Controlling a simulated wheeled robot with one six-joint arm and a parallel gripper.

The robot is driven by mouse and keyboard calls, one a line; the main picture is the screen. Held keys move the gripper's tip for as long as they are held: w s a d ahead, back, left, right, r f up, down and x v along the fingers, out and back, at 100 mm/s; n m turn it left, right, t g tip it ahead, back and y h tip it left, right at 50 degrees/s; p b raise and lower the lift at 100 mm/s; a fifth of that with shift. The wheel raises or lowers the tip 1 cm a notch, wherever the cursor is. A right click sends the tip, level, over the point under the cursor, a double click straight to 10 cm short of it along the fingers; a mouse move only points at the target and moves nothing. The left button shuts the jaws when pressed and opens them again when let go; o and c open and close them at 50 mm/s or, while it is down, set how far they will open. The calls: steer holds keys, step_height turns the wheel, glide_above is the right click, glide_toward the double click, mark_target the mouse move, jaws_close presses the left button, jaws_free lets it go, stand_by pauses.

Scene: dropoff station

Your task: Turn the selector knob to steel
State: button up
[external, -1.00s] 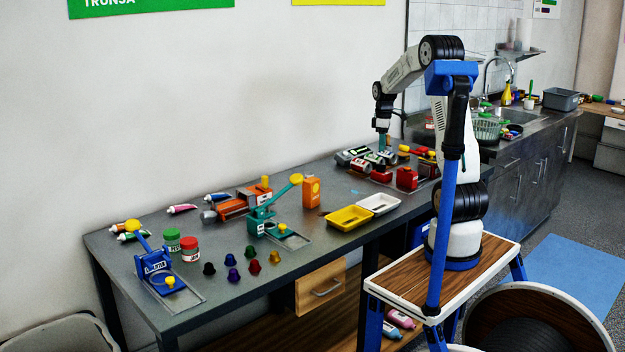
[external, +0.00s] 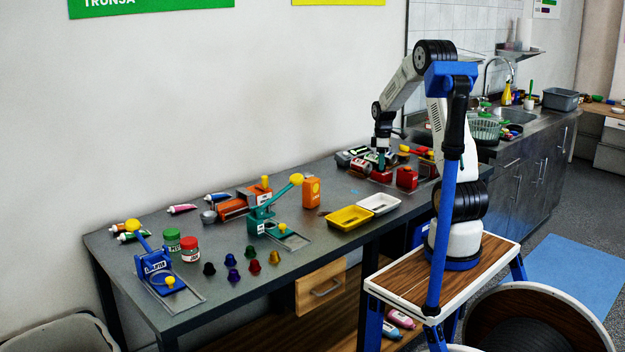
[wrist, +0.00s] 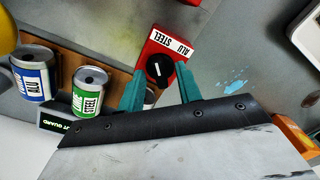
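The selector is a red box with a white label reading STEEL and ALU (wrist: 170,42), upside down in the wrist view. Its round black knob (wrist: 159,74) carries a white pointer mark; which word it favours is hard to tell. My gripper (wrist: 160,72) has its two teal fingers apart, one on each side of the knob, with visible gaps. In the external view my gripper (external: 383,164) points down onto a red box (external: 380,176) at the back right of the bench; the knob is too small to make out there.
A blue-labelled ALU can (wrist: 36,78) and a green-labelled STEEL can (wrist: 90,92) stand beside the selector. Another red box (external: 407,178) stands close to its right. Yellow (external: 349,226) and white (external: 379,212) trays lie in front. Hand presses and coloured capsules fill the left bench.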

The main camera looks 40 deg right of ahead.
steer(key=shift+f, duration=0.1)
jaws_close()
steer(key=shift+m, duration=0.7)
jaws_free()
step_height(320, 180, up, 8)
steer(key=shift+f, duration=0.1)
